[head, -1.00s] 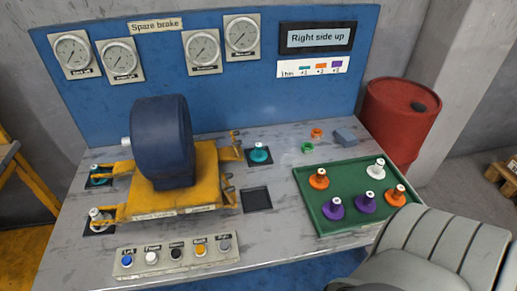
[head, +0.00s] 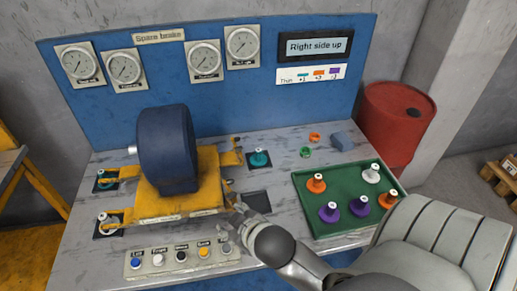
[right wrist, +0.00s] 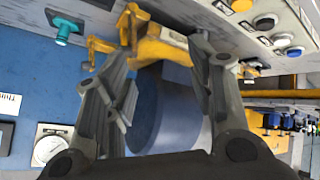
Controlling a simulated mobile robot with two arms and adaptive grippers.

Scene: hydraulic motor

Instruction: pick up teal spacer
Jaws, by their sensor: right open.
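A teal spacer (head: 260,158) stands upright on a dark square pad right of the yellow fixture (head: 207,175). It also shows at the upper left of the right wrist view (right wrist: 64,30). My right gripper (head: 240,212) is open and empty, near the fixture's front right corner and in front of the teal spacer. In the right wrist view the fixture shows between and beyond its fingers (right wrist: 165,28). My left gripper is not in view.
A dark blue motor (head: 166,148) sits on the fixture. A green tray (head: 340,180) at the right holds white, orange and purple spacers. Orange (head: 315,137) and green (head: 306,152) rings and a grey-blue block (head: 342,139) lie behind it. A button panel (head: 180,258) is at the front.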

